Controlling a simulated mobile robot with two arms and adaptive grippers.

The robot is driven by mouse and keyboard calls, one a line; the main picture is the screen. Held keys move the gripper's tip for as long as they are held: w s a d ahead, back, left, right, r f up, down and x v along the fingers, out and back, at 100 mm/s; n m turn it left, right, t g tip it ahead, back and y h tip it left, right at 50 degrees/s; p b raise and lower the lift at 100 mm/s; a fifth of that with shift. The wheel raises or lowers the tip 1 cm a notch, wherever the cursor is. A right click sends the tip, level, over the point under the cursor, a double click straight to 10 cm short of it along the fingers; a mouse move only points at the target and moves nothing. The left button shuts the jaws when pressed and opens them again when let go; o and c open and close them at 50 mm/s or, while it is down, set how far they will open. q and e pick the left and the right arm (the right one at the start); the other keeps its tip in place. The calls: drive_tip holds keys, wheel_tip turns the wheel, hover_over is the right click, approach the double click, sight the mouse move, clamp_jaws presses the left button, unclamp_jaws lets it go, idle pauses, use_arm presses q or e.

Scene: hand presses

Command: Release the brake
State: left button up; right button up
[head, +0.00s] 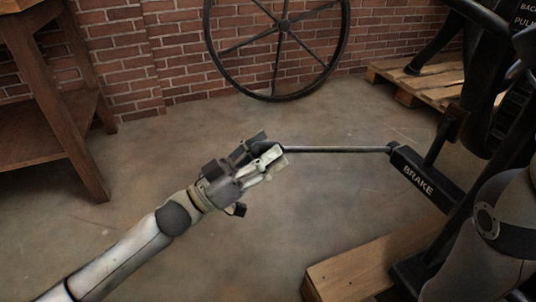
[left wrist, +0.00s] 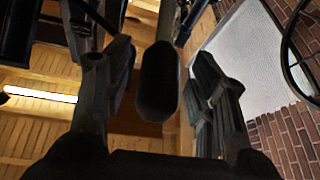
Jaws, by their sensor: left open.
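The brake lever (head: 335,150) is a thin dark rod. It runs roughly level from a black block marked BRAKE (head: 420,180) on the press, out to the left. My left gripper (head: 268,158) is at the rod's free left end, with its jaws open. In the left wrist view the rounded dark end of the lever (left wrist: 158,85) lies between the two spread fingers of my left gripper (left wrist: 160,70), with a gap visible on each side. In the head view the fingers partly hide that end. My right gripper is not in view.
The black press (head: 500,130) stands at the right on a wooden beam (head: 365,265). A wooden pallet (head: 440,82) lies behind it. A large spoked wheel (head: 278,97) leans on the brick wall. A wooden table (head: 48,100) stands at left. The floor between is clear.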

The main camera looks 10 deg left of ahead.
use_arm(q)
drive_tip(key=shift+w+d+r, duration=0.15)
drive_tip(key=shift+w+d, duration=0.1)
clamp_jaws()
idle(0.3)
